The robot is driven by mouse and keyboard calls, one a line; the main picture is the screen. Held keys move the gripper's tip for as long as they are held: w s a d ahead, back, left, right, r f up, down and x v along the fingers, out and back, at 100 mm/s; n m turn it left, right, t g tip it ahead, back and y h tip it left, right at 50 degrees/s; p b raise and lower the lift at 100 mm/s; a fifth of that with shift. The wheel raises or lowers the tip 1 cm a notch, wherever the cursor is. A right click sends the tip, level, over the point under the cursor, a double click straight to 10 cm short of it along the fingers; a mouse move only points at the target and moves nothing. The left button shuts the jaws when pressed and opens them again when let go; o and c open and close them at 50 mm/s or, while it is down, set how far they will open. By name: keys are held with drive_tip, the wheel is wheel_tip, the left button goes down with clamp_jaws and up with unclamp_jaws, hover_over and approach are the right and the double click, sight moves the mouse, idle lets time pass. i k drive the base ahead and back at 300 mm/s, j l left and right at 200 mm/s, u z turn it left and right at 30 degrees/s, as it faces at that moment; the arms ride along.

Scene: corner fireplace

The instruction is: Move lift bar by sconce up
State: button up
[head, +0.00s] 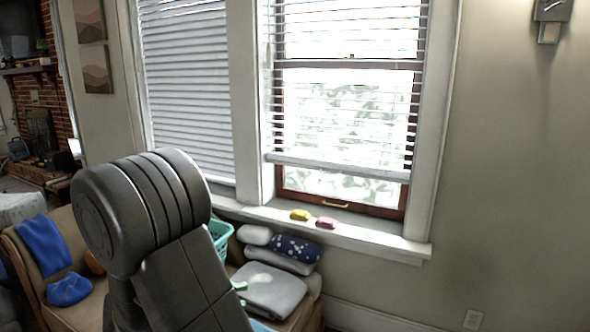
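The right-hand window, nearest the wall sconce (549,22), has a slatted white blind. Its pale bottom bar (340,169) hangs level, low over the window, with a strip of glass and the lower sash showing beneath it. A small brass-coloured pull (336,205) sits on the brown bottom rail of the sash (372,208). I cannot tell whether "lift bar" names the blind's bar or this pull. My gripper is out of view.
A yellow object (300,215) and a pink object (326,223) lie on the sill (375,238). Below are folded cloths and cushions (270,290) and a teal basket (221,238). A second blind (188,90) covers the left window.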

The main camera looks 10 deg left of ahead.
sight(352, 173)
drive_tip(key=i+l+u, duration=0.15)
drive_tip(key=i, duration=0.4)
drive_tip(key=i+l+u, duration=0.2)
drive_tip(key=i+l, duration=0.2)
drive_tip(key=i+l+u, duration=0.15)
drive_tip(key=i+l, duration=0.2)
drive_tip(key=i, duration=0.25)
drive_tip(key=i+l, duration=0.85)
drive_tip(key=i, duration=0.15)
